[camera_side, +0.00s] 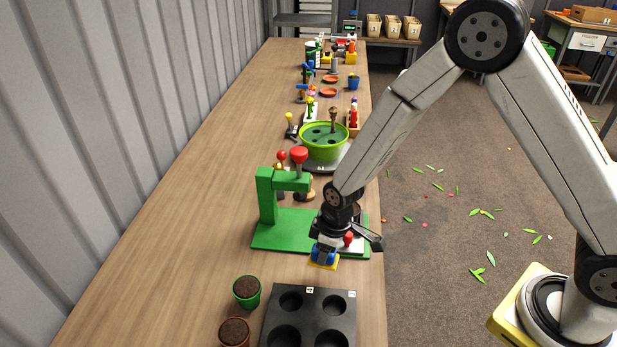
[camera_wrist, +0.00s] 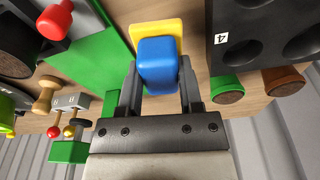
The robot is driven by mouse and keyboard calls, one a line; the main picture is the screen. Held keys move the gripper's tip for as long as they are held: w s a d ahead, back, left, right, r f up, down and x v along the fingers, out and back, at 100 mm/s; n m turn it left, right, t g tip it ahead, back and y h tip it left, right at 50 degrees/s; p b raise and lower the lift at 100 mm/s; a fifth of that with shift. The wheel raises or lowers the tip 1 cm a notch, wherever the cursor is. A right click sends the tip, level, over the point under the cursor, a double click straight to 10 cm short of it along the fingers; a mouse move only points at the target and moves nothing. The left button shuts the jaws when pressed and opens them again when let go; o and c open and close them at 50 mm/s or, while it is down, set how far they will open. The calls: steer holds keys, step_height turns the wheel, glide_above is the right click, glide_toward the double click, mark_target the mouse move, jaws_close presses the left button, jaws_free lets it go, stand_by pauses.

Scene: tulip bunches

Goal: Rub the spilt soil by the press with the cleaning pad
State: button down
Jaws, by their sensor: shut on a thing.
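The cleaning pad is a yellow pad (camera_side: 323,266) with a blue block grip on top; it also shows in the wrist view (camera_wrist: 158,28). My gripper (camera_side: 325,249) is shut on the blue grip (camera_wrist: 158,62), one finger on each side. The green press (camera_side: 268,200) stands just behind the pad, and its base plate (camera_wrist: 105,72) lies beside the pad in the wrist view. The pad is low over the bench near the press's front edge; I cannot tell if it touches. No spilt soil shows; any under the pad is hidden.
A black tray with round wells (camera_side: 310,318) lies just in front of the pad. A green pot (camera_side: 246,294) and a brown pot (camera_side: 234,334) of soil stand left of it. A green bowl (camera_side: 324,140) is behind the press. The bench's left side is clear.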

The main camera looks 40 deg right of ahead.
steer(key=shift+r, duration=1.25)
